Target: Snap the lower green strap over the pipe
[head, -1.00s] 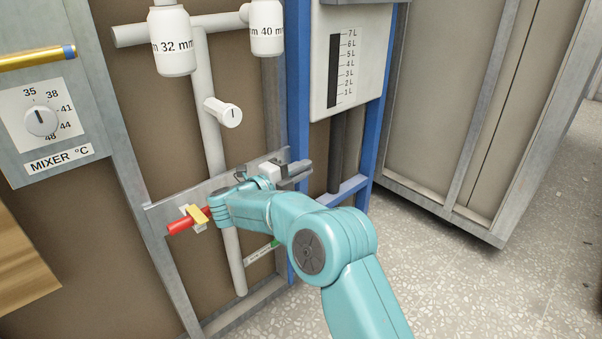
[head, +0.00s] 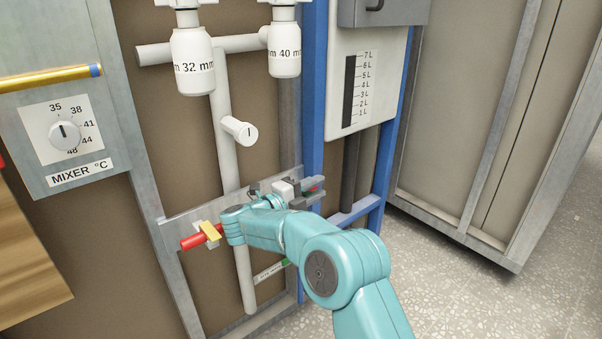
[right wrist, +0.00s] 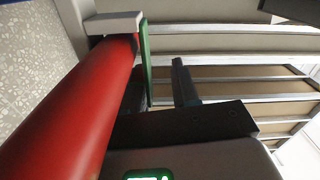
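The red pipe (head: 200,238) runs level along a grey plate low on the wall, and my right arm hides its middle. My right gripper (head: 316,190) is at its right end, next to a white block (head: 284,191). Its two dark fingers are apart, with a little red and green between them. In the right wrist view the red pipe (right wrist: 70,100) fills the left, with a white bracket (right wrist: 112,23) at its end. A thin green strap (right wrist: 145,60) stands upright beside the pipe, not lying over it. A dark finger (right wrist: 183,82) is right of it, apart from it. My left gripper is not in view.
A yellow clip (head: 210,231) sits at the pipe's left part. A white vertical pipe (head: 228,165) passes behind my arm. A label strip with a green end (head: 285,263) is below my arm. A blue frame post (head: 313,95) stands close behind my gripper. The floor at right is clear.

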